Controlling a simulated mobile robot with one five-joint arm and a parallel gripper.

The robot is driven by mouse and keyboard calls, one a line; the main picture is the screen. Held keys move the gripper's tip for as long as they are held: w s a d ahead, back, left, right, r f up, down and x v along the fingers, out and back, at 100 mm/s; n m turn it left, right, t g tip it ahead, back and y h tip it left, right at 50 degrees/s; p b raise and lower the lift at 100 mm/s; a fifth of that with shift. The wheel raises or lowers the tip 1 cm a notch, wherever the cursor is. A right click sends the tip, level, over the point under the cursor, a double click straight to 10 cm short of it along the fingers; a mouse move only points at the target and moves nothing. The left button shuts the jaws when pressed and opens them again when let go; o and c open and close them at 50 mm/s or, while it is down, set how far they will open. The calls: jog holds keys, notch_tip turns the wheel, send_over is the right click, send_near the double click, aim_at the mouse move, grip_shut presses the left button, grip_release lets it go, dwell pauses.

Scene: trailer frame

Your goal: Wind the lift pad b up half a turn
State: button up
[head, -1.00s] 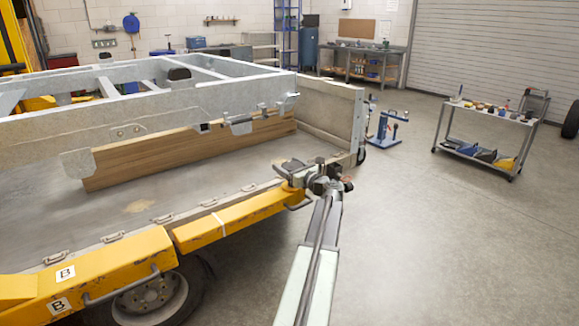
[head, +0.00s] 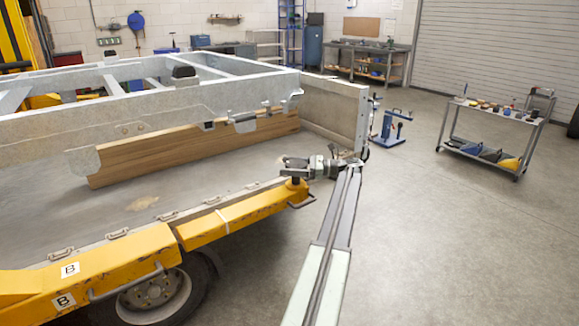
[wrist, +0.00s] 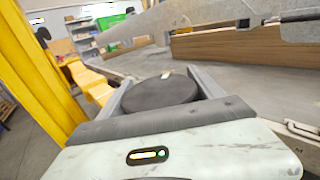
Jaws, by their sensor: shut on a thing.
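Lift pad b is a dark round pad (wrist: 160,92) that fills the space between my two fingers in the wrist view. A small pale mark sits on the pad's top near its far rim. In the head view the pad is at the free end of the yellow lift arm (head: 232,214), mostly hidden by my gripper (head: 295,165). My gripper is shut on the pad's rim from its sides. The arm carries B labels (head: 69,270).
The galvanised trailer frame (head: 120,108) stands behind the pad, with a wooden board (head: 190,152) under its rail. A wheel (head: 150,298) is below the lift arm. A tool cart (head: 490,135) stands at the right.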

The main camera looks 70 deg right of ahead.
jog(key=shift+a+f+n+g+y, duration=0.15)
jog(key=shift+n+g+y, duration=0.15)
jog(key=shift+n+y, duration=0.3)
jog(key=shift+c, duration=0.2)
jog(key=shift+y, duration=0.3)
jog(key=o, duration=1.4)
jog(key=shift+w, duration=0.1)
